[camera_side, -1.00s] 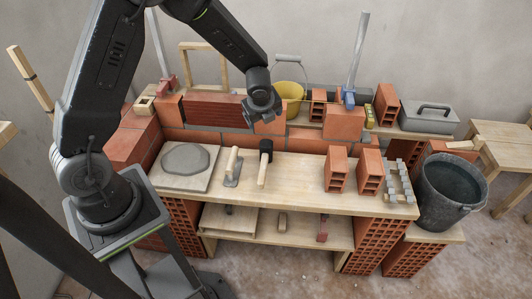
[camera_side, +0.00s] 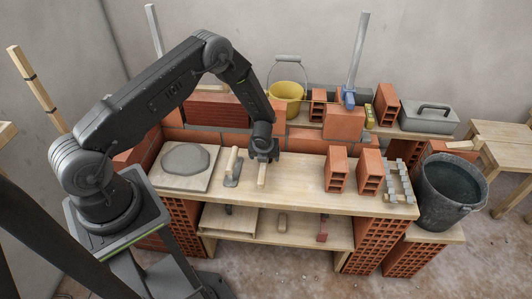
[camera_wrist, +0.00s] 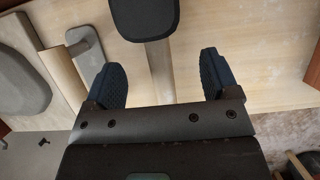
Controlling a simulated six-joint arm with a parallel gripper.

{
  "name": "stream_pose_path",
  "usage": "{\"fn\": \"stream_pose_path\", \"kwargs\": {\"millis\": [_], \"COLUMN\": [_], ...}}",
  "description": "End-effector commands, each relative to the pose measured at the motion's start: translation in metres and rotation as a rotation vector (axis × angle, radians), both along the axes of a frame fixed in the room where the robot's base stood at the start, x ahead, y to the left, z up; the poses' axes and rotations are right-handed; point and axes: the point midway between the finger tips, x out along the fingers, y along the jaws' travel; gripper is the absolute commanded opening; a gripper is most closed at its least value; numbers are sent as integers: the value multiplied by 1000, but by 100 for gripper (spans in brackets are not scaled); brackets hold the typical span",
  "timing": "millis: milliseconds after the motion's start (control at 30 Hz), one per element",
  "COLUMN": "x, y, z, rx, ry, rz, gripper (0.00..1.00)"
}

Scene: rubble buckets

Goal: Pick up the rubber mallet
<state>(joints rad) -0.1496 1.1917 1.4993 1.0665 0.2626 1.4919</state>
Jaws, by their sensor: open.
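The rubber mallet lies on the wooden bench top. In the wrist view its black head (camera_wrist: 145,18) is at the top and its pale wooden handle (camera_wrist: 160,70) runs down between my fingers. In the side view the handle (camera_side: 262,174) shows below my gripper (camera_side: 264,158), and the head is hidden behind it. My gripper also shows in the wrist view (camera_wrist: 162,80); its two dark blue fingers are apart, one on each side of the handle, with gaps to both. I cannot tell the exact height of the fingertips above the bench.
A trowel with a wooden handle (camera_side: 231,160) lies just left of the mallet. A board with grey mortar (camera_side: 186,158) is farther left. Hollow red bricks (camera_side: 336,170) stand to the right. A low brick wall (camera_side: 305,141) runs behind. The bench between mallet and bricks is clear.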

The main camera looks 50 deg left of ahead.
Motion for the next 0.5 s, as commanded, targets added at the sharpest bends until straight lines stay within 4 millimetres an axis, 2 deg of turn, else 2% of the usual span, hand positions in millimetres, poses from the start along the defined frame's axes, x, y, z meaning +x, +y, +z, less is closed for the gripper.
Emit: {"fn": "stream_pose_path", "kwargs": {"millis": [133,400,500], "x": [3,13,15], "y": [4,16,18], "z": [-9,-43,-49], "rx": [0,-2,-1], "ry": [0,0,-1], "rz": [1,1,-1], "gripper": [81,81,81]}}
